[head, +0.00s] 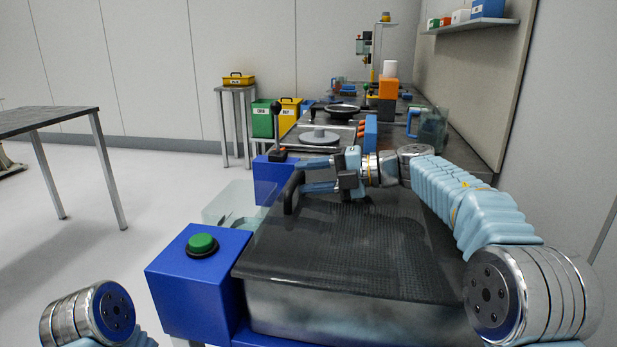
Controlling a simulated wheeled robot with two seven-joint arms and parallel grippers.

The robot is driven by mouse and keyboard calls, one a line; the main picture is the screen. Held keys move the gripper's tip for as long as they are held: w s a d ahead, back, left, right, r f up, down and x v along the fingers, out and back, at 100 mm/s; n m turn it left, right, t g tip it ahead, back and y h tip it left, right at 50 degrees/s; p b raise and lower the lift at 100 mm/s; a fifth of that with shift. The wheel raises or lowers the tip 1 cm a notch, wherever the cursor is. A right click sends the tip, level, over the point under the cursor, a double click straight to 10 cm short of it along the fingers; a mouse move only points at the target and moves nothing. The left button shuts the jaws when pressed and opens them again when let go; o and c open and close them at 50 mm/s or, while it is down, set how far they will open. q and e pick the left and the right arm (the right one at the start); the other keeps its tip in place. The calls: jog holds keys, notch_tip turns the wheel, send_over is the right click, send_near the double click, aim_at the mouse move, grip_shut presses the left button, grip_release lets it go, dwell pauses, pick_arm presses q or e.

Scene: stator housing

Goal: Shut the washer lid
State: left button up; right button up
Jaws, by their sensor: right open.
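The washer lid (335,250) is a dark, see-through-looking panel with a fine mesh pattern. It lies roughly level over the metal washer body (350,312); I cannot tell whether it sits fully down. A black bar handle (291,193) stands at its far left edge. My right gripper (303,176) reaches in from the right above the lid's far edge. Its light blue fingers are open and point left, with their tips at the handle. I cannot tell whether they touch it. My left gripper is out of view; only part of my left arm shows at bottom left.
A blue box with a green button (202,244) stands at the washer's left front. A clear bin (240,203) is beside it. Beyond are a lever (277,125), a round grey plate (319,138) and a clear jug (428,128). A dark table (45,119) stands at left; the floor between is clear.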

notch_tip(320, 180, up, 2)
send_over(374, 202)
jog(key=shift+w+a+r, duration=0.1)
jog(key=shift+w+a, duration=0.15)
jog(key=shift+a, duration=0.1)
jog(key=shift+s+d+r, duration=0.1)
jog(key=shift+s+d, duration=0.05)
jog(key=shift+d, duration=0.3)
